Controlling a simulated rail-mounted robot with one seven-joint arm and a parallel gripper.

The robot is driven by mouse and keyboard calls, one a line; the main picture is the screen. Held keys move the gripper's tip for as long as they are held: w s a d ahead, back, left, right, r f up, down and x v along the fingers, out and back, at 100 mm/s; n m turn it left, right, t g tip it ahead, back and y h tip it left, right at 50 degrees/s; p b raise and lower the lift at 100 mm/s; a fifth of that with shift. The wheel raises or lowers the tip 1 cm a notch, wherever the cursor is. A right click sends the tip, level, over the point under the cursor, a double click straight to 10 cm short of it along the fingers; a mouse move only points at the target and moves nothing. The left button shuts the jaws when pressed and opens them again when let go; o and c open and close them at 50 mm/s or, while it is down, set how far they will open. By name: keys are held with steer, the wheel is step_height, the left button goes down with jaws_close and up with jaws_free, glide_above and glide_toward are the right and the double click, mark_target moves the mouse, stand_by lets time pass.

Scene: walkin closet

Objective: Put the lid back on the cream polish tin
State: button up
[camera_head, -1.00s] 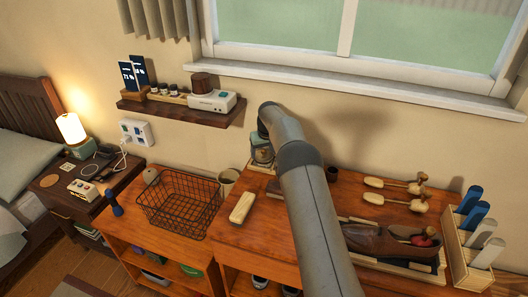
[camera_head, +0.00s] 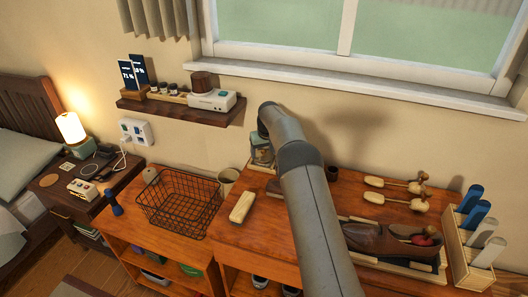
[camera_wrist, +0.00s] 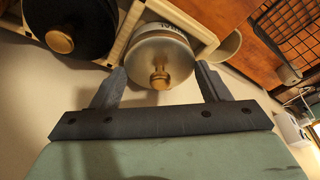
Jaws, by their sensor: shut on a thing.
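In the wrist view, my gripper (camera_wrist: 159,66) has its two dark fingers on either side of a pale round lid (camera_wrist: 146,50) with a brass-coloured knob (camera_wrist: 160,77). The fingertips are at the lid's rim, shut on it. Right behind the lid is the cream tin (camera_wrist: 172,28), with part of its dark lettering showing. The lid lines up with the tin, but I cannot tell whether it is fully seated. The tin is in a light wooden rack (camera_wrist: 125,36).
A dark tin (camera_wrist: 62,30) with a similar knob is beside the cream tin. In the head view, a wire basket (camera_head: 180,198) and a pale block (camera_head: 242,207) are left of my arm. Wooden shoe trees (camera_head: 392,191) and a brown shoe (camera_head: 380,238) are on the right.

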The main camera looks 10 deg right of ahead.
stand_by(0.3)
steer(key=o, duration=1.1)
steer(key=shift+o, duration=0.2)
steer(key=shift+r, duration=0.15)
steer(key=shift+r+p, duration=2)
steer(key=shift+r, duration=1.4)
jaws_close()
